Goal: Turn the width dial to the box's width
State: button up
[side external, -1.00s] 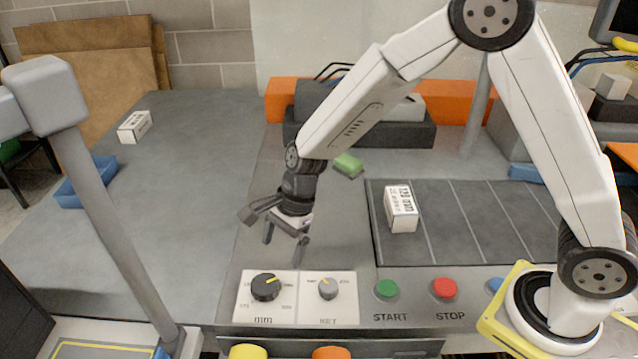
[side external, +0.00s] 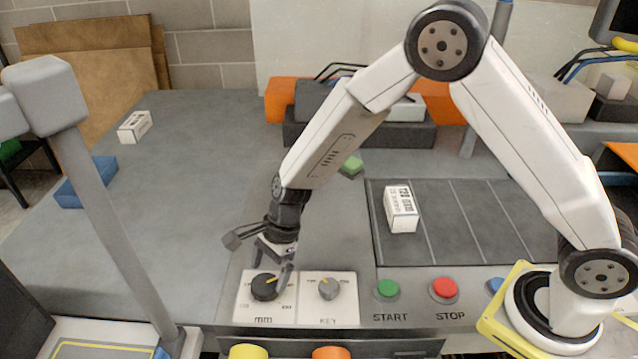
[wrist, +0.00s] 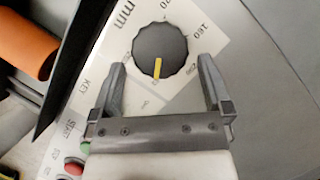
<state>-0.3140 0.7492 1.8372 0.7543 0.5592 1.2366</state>
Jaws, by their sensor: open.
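The width dial (side external: 264,287) is a black knurled knob with a yellow pointer on a white plate marked "mm". In the wrist view the dial (wrist: 160,50) lies just ahead of and between my fingertips, its pointer toward my palm. My gripper (wrist: 163,88) is open and holds nothing. In the side view my gripper (side external: 270,268) hangs right above the dial, a finger covering part of it. The white box (side external: 401,209) stands on the dark belt and its printed label seems to read "120 mm".
A grey key switch (side external: 328,288) sits on the same panel, right of the dial. Green (side external: 388,289) and red (side external: 444,289) buttons are farther right. Another white box (side external: 134,127) and a blue tray (side external: 87,182) lie at the left. A green block (side external: 351,165) sits behind my arm.

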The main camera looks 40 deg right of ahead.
aim_at(263, 286)
jog(key=shift+x, duration=1.4)
jog(key=c, duration=1)
